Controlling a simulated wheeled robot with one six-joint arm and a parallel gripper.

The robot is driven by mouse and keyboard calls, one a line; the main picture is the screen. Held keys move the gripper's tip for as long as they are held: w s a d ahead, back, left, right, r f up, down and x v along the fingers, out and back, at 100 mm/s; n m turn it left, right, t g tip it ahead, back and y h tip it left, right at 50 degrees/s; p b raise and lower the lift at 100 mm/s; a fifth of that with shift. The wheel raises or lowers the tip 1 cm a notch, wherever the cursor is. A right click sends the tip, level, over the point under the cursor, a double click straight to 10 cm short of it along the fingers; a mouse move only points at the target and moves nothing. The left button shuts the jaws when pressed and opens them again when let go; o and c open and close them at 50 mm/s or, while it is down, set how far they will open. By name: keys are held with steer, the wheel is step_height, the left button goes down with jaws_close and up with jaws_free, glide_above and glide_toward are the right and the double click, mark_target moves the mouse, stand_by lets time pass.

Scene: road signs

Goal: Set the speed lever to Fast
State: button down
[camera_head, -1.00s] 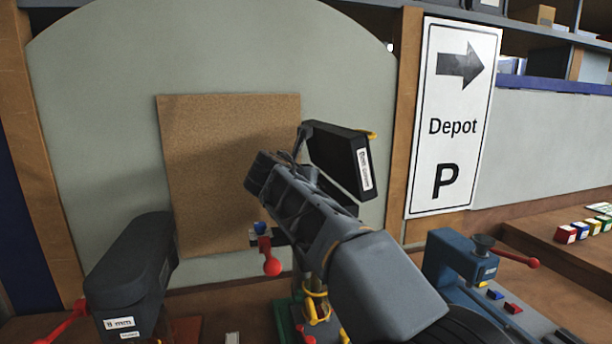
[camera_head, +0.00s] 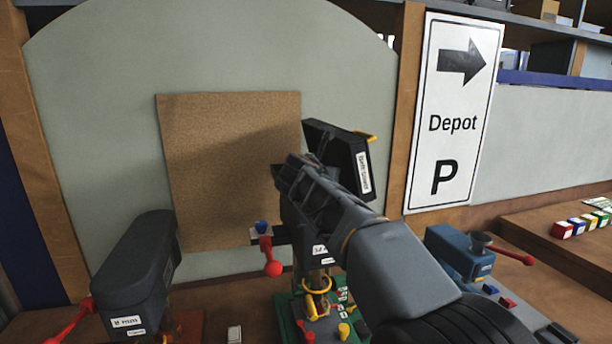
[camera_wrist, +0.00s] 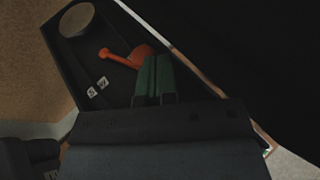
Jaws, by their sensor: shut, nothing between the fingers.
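In the wrist view, an orange-red lever (camera_wrist: 122,59) with a round knob sits on a dark panel (camera_wrist: 70,62). Its knob points left, and two small white labels below it are too small to read. My gripper (camera_wrist: 153,62) has its green fingers together and empty, with the tips at or just in front of the lever's hub; I cannot tell whether they touch. In the head view, my gripper (camera_head: 293,178) is in front of a black machine (camera_head: 340,150) with a white label and a yellow part, hiding much of it. The lever on that panel cannot be made out there.
A red-knobbed lever (camera_head: 272,262) and a green base (camera_head: 292,318) with coloured buttons stand below my gripper. A dark machine (camera_head: 130,270) is at left, a blue machine (camera_head: 460,252) at right. A cork board (camera_head: 225,150) and a Depot sign (camera_head: 455,120) are behind.

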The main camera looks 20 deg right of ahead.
steer(key=shift+a, duration=0.2)
steer(key=shift+a, duration=0.7)
steer(key=shift+s, duration=0.25)
steer(key=s+a+r+b, duration=0.3)
steer(key=s, duration=0.9)
steer(key=s+f+m+g+y, duration=0.2)
steer(key=s+f+m, duration=0.3)
steer(key=f+m, duration=0.4)
steer(key=s+a+f+m+g+y, duration=0.1)
steer(key=s+f+m+g+y, duration=0.1)
steer(key=s+f+m, duration=0.4)
steer(key=s+f+m+g+y, duration=0.2)
steer(key=s+f+m+y, duration=0.2)
steer(key=f+m, duration=1)
steer(key=shift+s+a+f+g, duration=0.15)
steer(key=shift+s+f+g, duration=0.15)
steer(key=shift+s+f, duration=0.5)
